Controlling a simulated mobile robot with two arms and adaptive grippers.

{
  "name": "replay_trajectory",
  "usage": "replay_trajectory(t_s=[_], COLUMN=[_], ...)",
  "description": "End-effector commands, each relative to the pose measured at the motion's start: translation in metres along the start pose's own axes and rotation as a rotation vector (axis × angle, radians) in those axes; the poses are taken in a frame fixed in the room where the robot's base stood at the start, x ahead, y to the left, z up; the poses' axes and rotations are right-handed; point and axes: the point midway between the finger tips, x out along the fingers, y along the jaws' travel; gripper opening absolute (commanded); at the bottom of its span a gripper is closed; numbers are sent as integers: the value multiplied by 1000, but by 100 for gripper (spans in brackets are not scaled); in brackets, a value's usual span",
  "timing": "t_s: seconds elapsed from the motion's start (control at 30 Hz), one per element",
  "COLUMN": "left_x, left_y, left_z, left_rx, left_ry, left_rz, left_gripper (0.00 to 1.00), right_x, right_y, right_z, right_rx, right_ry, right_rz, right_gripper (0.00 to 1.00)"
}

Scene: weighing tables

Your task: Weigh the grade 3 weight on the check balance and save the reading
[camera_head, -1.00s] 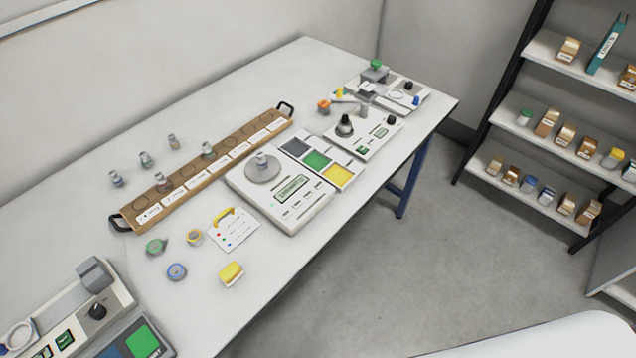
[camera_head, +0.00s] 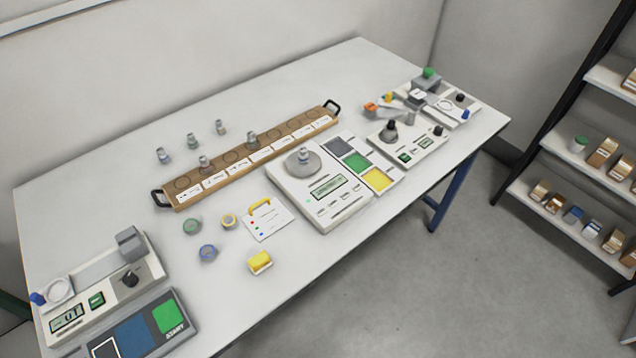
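The check balance (camera_head: 324,204) is most likely the white unit at the middle of the table, with a round pan (camera_head: 291,167), a small display (camera_head: 327,187) and a row of buttons; no readable name shows. A small grey metal weight (camera_head: 304,155) stands upright on its pan. A wooden rack (camera_head: 187,197) with labelled round places lies behind it and holds weights (camera_head: 205,163) and (camera_head: 251,138). Several more weights (camera_head: 192,141) stand on the table behind the rack. Grade markings are too small to read. Neither of my grippers is in view.
A pad strip with grey, green and yellow squares (camera_head: 357,162) adjoins the balance. Instruments stand at the left (camera_head: 128,284) and right (camera_head: 410,147) ends. A shelf (camera_head: 560,210) stands right.

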Motion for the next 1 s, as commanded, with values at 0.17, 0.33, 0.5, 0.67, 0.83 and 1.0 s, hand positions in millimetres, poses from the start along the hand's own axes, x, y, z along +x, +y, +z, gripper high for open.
replay_trajectory(t_s=[0.17,0.33,0.5,0.67,0.83,1.0], left_x=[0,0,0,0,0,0], left_y=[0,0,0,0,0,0], left_z=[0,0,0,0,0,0], left_rx=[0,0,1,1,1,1], left_ry=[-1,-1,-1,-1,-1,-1], left_rz=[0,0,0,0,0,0], left_gripper=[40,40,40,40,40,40], right_x=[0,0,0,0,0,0], right_y=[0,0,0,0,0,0], right_z=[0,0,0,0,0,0], right_rx=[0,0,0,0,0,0], right_ry=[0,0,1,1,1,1], right_rz=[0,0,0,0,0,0], right_gripper=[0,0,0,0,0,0])
